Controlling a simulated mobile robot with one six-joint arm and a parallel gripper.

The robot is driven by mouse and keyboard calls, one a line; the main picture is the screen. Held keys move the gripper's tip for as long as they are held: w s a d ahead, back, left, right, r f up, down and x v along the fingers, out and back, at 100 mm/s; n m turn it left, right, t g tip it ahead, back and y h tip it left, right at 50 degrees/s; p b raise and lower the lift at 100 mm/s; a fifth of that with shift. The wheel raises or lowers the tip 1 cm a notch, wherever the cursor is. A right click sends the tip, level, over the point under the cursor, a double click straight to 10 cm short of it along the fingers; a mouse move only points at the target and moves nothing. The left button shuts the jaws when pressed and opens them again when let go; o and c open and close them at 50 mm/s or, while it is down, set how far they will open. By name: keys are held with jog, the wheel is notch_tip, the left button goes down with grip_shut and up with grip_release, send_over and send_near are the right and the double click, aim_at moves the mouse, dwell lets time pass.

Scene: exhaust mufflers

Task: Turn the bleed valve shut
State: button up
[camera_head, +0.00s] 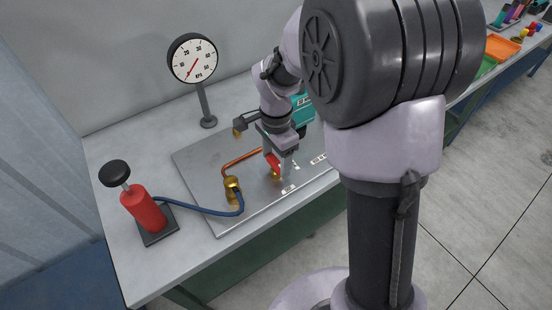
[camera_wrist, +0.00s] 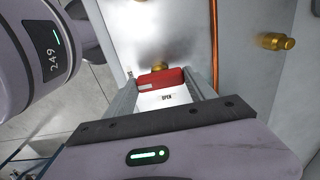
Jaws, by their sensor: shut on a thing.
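The bleed valve has a red handle (camera_head: 273,162) and a brass body (camera_head: 276,175) on the grey metal plate (camera_head: 203,172). In the wrist view the red handle (camera_wrist: 161,79) lies between the two fingers, with a bit of brass (camera_wrist: 160,66) beyond it. A white label reading "OPEN" (camera_wrist: 167,97) shows on the plate just below the handle in that view. My gripper (camera_head: 281,164) is over the valve, shut on the red handle. The fingers hide part of the handle in the head view.
A copper pipe (camera_head: 241,160) runs to a brass fitting (camera_head: 232,188) with a blue hose (camera_head: 205,211) from a red hand pump (camera_head: 143,208). A pressure gauge (camera_head: 193,60) stands behind the plate. A teal box (camera_head: 302,109) is behind my gripper.

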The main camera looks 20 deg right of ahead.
aim_at(276, 162)
dwell(0.5)
jog(key=o, duration=1.4)
notch_tip(276, 162, up, 18)
jog(key=p, duration=0.7)
jog(key=shift+f, duration=0.25)
